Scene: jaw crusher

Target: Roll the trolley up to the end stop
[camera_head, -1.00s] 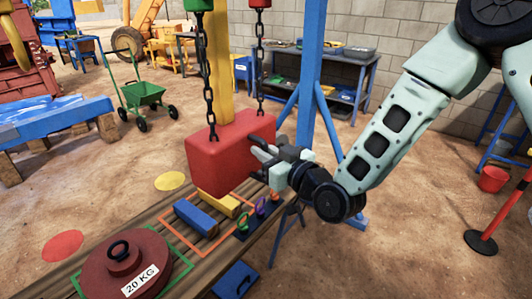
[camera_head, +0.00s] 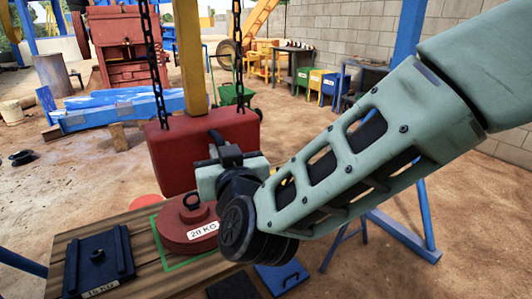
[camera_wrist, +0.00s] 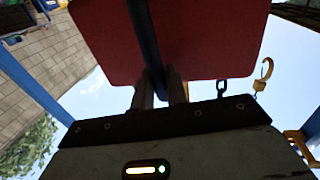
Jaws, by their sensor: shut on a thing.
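A large red block (camera_head: 180,150) hangs level from two dark chains (camera_head: 156,60) that run up out of the top of the head view. The trolley above and the end stop are not in sight in either view. My gripper (camera_head: 222,150) is at the block's near right side, shut on its dark bar handle. In the wrist view the handle (camera_wrist: 144,35) runs down between the two fingers of my gripper (camera_wrist: 160,90), with the red block (camera_wrist: 200,40) behind it. The fingertips are partly hidden in the head view.
Below stands a wooden bench with a round 20 KG weight (camera_head: 185,228) and a dark blue 15 KG weight (camera_head: 97,262). A yellow post (camera_head: 190,60) rises behind the block. A blue stand leg (camera_head: 400,235) is at the right. A red machine (camera_head: 125,45) stands farther back.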

